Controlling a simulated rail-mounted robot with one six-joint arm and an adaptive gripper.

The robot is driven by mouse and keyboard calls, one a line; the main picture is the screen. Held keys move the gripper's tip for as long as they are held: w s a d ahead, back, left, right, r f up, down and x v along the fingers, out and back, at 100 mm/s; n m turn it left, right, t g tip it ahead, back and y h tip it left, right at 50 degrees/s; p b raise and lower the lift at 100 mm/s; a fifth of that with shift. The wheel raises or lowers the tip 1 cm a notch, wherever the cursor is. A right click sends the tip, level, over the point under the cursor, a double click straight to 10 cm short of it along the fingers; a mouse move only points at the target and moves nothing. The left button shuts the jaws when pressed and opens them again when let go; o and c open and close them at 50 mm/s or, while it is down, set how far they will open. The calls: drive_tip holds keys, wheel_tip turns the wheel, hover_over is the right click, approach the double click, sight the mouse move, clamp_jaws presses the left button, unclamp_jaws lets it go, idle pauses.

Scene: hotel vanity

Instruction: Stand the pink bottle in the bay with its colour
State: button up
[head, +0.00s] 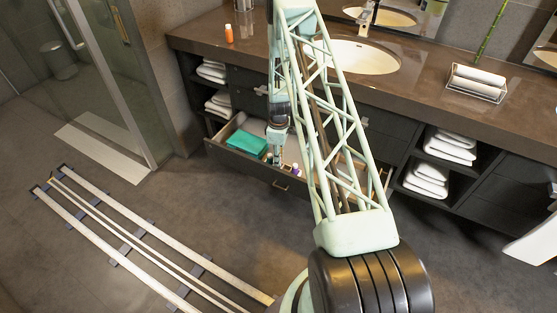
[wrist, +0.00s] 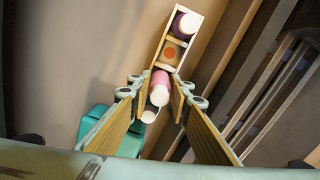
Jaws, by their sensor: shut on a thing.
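The pink bottle (wrist: 160,78) with a white cap is between the fingers of my gripper (wrist: 159,95) in the wrist view, and the gripper is shut on it. It is at the near end of a pale narrow rack (wrist: 157,53) with bays in a row. The middle bay shows an orange dot (wrist: 171,54); the far bay holds a purple bottle (wrist: 179,28) with a white cap. I cannot tell whether the pink bottle's base is inside a bay. In the head view my gripper (head: 277,158) reaches down into the open drawer (head: 250,165), and the pink bottle is hard to make out.
A teal folded thing (head: 248,142) lies left in the drawer. A second white round thing (wrist: 149,116) shows below the pink bottle's cap. An orange bottle (head: 229,34) stands on the counter (head: 200,42). The drawer walls are close around my gripper.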

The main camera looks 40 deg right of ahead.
drive_tip(key=shift+f+b, duration=0.4)
drive_tip(key=shift+f, duration=0.45)
idle(0.8)
drive_tip(key=shift+r+p, duration=0.5)
drive_tip(key=shift+r, duration=1.1)
idle(0.5)
drive_tip(key=shift+b, duration=0.45)
idle(3.0)
drive_tip(key=shift+f, duration=0.4)
idle(0.4)
